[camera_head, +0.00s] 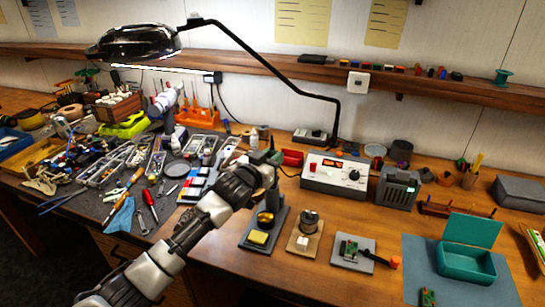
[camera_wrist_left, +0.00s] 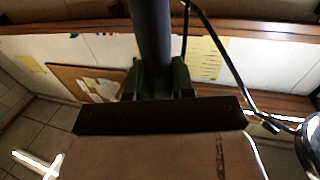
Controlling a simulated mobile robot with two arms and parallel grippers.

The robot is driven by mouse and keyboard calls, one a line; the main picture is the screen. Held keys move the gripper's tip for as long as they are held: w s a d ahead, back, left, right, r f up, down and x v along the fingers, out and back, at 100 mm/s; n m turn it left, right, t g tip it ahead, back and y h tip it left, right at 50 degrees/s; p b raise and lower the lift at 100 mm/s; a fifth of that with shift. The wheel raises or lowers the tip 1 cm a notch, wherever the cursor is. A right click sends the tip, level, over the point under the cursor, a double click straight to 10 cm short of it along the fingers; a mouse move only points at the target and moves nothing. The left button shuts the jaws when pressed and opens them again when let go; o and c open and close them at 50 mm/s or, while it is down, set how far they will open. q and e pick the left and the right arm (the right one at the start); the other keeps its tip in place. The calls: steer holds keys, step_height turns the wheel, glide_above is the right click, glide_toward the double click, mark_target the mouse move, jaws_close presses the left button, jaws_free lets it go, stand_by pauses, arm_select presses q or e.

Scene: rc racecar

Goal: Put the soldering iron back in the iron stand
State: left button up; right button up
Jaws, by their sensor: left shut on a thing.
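My left gripper (camera_head: 268,165) reaches in from the lower left and hangs over the workbench, just above the iron stand. In the left wrist view its green fingers (camera_wrist_left: 158,80) are shut on a thick dark cylinder, which looks like the soldering iron's handle (camera_wrist_left: 151,35). The iron's tip cannot be made out. The iron stand has a dark base (camera_head: 250,250) with a yellow sponge (camera_head: 258,238) and a round holder (camera_head: 265,218) behind it. My gripper and wrist partly hide the area above the holder. My right gripper is in neither view.
A white soldering station (camera_head: 335,175) stands behind the stand. A solder spool (camera_head: 309,220) on a wooden base and a small board holder (camera_head: 352,253) stand to its right. A crowded tool mat (camera_head: 110,205) lies left. A lamp arm (camera_head: 270,65) crosses overhead.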

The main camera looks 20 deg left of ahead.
arm_select(q)
steer(key=shift+f+b, duration=0.3)
steer(key=shift+f, duration=0.25)
steer(key=o, duration=1.3)
steer(key=shift+o, duration=0.2)
steer(key=shift+s, duration=0.1)
steer(key=s+a+r+p, duration=0.2)
steer(key=s+p, duration=0.4)
steer(key=shift+s, duration=0.3)
stand_by(0.5)
